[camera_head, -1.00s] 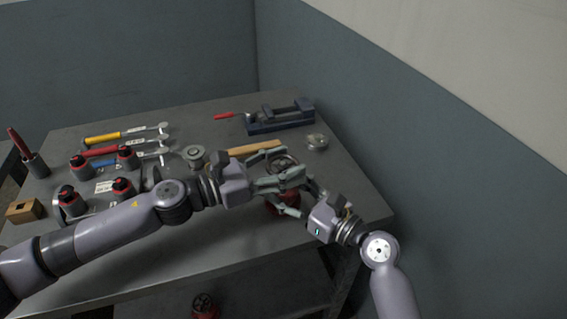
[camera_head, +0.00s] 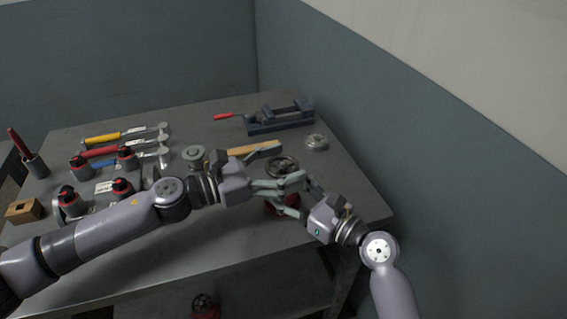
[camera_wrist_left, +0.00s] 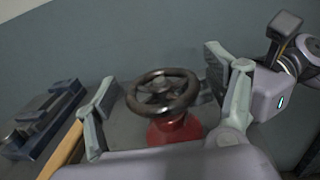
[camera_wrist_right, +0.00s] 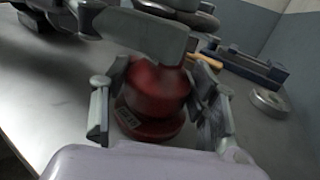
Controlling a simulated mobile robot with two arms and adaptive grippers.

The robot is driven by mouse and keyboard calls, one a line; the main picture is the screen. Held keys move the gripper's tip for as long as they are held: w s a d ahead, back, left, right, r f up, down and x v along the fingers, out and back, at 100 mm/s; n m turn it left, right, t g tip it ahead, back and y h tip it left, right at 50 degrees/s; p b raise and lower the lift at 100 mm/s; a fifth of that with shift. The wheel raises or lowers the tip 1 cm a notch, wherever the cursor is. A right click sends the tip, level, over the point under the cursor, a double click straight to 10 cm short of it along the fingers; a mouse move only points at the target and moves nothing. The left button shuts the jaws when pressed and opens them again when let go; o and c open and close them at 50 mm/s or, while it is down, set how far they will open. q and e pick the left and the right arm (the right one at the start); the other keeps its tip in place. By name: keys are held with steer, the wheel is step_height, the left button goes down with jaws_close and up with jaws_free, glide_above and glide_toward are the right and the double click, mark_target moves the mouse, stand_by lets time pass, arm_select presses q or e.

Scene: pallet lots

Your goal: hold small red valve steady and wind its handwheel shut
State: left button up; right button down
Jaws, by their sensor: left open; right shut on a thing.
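The small red valve (camera_head: 283,206) stands near the table's right front, partly hidden by my grippers. Its dark handwheel (camera_head: 283,165) is on top, and it shows clearly in the left wrist view (camera_wrist_left: 163,92). My left gripper (camera_head: 283,189) is open, with its fingers spread apart on either side of the handwheel in the left wrist view. My right gripper (camera_head: 298,203) is shut on the red valve body (camera_wrist_right: 155,92), which sits between its fingers in the right wrist view. A left gripper finger crosses above the body there. The valve looks upright.
A blue-grey vise (camera_head: 280,117) and a round metal part (camera_head: 316,142) lie behind. A wooden bar (camera_head: 255,149) lies just behind the left gripper. Hammers (camera_head: 125,135) and several red-topped parts (camera_head: 127,157) fill the left. The wall is close on the right.

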arm_select(q)
steer(key=v, duration=1.2)
steer(key=shift+s+d+n+t+y, duration=1.95)
steer(key=shift+s+n+t+y, duration=0.75)
steer(key=shift+t, duration=0.9)
steer(key=shift+n, duration=0.3)
steer(key=x, duration=0.8)
steer(key=f+x, duration=0.1)
steer(key=x, duration=0.3)
steer(key=shift+w+a, duration=0.15)
steer(key=shift+w, duration=0.15)
steer(key=shift+c, duration=0.3)
